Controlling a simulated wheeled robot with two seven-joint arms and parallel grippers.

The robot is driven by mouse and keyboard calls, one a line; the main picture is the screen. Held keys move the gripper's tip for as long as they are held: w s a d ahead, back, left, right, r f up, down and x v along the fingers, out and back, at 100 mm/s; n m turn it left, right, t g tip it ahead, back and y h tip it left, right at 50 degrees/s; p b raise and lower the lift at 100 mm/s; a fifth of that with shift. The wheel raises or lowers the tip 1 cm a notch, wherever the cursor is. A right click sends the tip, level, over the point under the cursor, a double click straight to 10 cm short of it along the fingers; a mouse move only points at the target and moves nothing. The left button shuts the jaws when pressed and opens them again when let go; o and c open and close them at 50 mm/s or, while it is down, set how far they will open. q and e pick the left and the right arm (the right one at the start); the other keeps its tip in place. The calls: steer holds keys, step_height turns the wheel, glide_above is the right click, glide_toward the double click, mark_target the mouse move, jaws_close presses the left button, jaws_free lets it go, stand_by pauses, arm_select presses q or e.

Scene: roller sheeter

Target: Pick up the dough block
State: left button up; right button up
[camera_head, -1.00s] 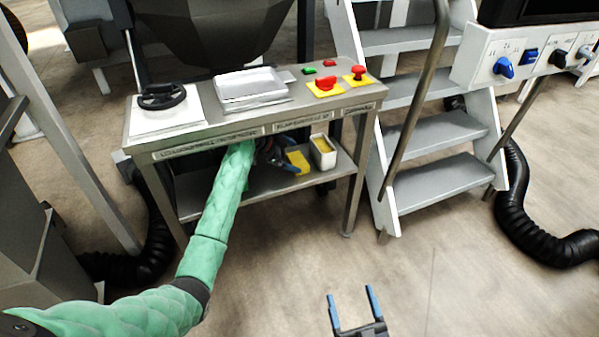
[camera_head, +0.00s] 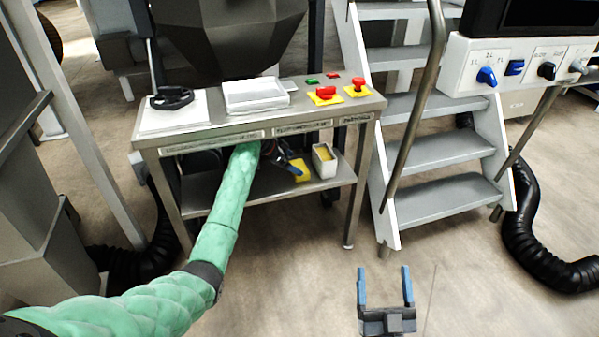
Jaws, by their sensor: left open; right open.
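A flat yellow piece (camera_head: 303,171) lies on the lower shelf of the metal table; I cannot tell whether it is the dough block. Beside it on the right stands a small white container (camera_head: 325,161) with yellowish contents. My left arm reaches under the tabletop. My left gripper (camera_head: 291,165) has blue fingers, is open, and is close to the yellow piece, overlapping it in the picture. I cannot tell whether they touch. The tabletop edge and shadow partly hide this gripper. My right gripper (camera_head: 384,284) is open and empty above the floor in front.
The metal tabletop (camera_head: 215,118) holds a black handwheel (camera_head: 171,98), a white tray (camera_head: 255,95) and red buttons on yellow plates (camera_head: 325,95). Steps with a handrail (camera_head: 440,150) stand right of the table. A black hose (camera_head: 535,245) lies farther right. Floor in front is clear.

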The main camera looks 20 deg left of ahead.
arm_select(q)
steer(key=x, duration=0.4)
steer(key=shift+f+b, duration=0.35)
steer(key=shift+f, duration=0.2)
steer(key=c, duration=0.9)
steer(key=shift+o, duration=0.2)
arm_select(e)
step_height(320, 180, up, 8)
steer(key=s+d+t+y, duration=0.1)
steer(key=s+t, duration=0.1)
steer(key=t, duration=0.1)
steer(key=shift+s, duration=0.4)
